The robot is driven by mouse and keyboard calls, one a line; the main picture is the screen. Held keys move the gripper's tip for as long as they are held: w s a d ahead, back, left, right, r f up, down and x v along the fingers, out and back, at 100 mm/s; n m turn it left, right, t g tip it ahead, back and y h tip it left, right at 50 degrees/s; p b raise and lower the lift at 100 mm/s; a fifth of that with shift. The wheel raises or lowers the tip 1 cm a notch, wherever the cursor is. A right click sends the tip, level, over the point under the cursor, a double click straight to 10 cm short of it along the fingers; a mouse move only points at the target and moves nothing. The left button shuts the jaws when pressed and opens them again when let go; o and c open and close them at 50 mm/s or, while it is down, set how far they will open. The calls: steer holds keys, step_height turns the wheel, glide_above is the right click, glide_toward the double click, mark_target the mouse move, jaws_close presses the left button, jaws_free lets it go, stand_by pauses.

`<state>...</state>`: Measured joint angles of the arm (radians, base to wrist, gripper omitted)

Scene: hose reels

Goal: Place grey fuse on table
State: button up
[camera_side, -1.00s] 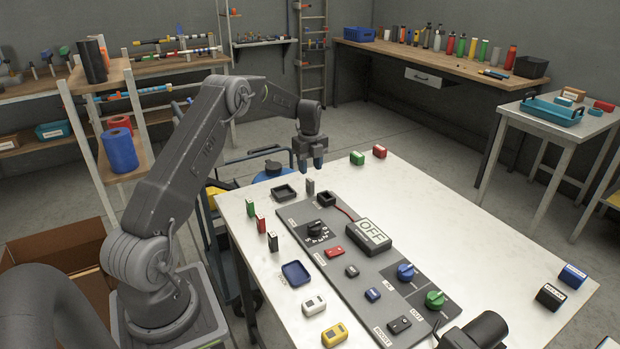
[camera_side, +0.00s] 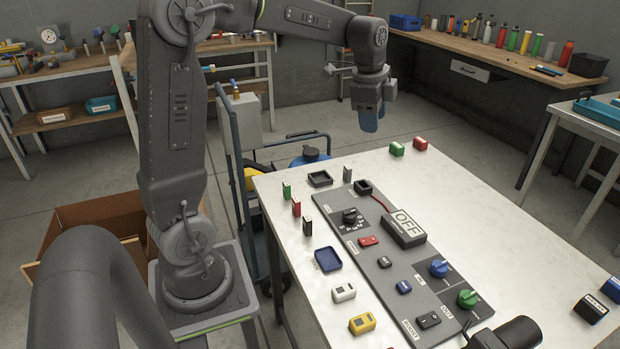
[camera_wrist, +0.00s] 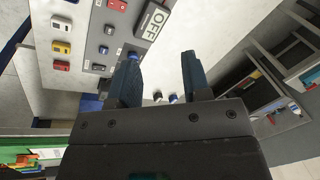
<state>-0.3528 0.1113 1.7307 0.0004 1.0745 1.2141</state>
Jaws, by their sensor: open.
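A small grey fuse (camera_side: 347,174) stands upright on the white table (camera_side: 480,215), beside the black socket (camera_side: 363,187) at the panel's far end. Nothing holds it. My gripper (camera_side: 369,125) is open and empty, in the air above and beyond the fuse, pointing down. In the wrist view the two fingers (camera_wrist: 161,70) are apart with nothing between them. I cannot make out the grey fuse in that view.
A grey panel (camera_side: 385,290) carries knobs, switches and an OFF display (camera_side: 406,228). Green (camera_side: 287,190), red (camera_side: 296,207) and dark (camera_side: 307,227) blocks stand left of it. A black tray (camera_side: 320,179) lies near the fuse. The table's right half is mostly clear.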

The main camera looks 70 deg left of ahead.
steer(key=s+d+f+n+t, duration=0.1)
steer(key=s+d+n, duration=0.4)
steer(key=s, duration=0.5)
steer(key=s+d+n+t, duration=0.2)
steer(key=s+d+n, duration=0.2)
steer(key=s+d, duration=0.5)
steer(key=shift+s+d+f+n+h, duration=0.35)
steer(key=shift+s+d+n+h, duration=0.05)
steer(key=shift+s, duration=0.4)
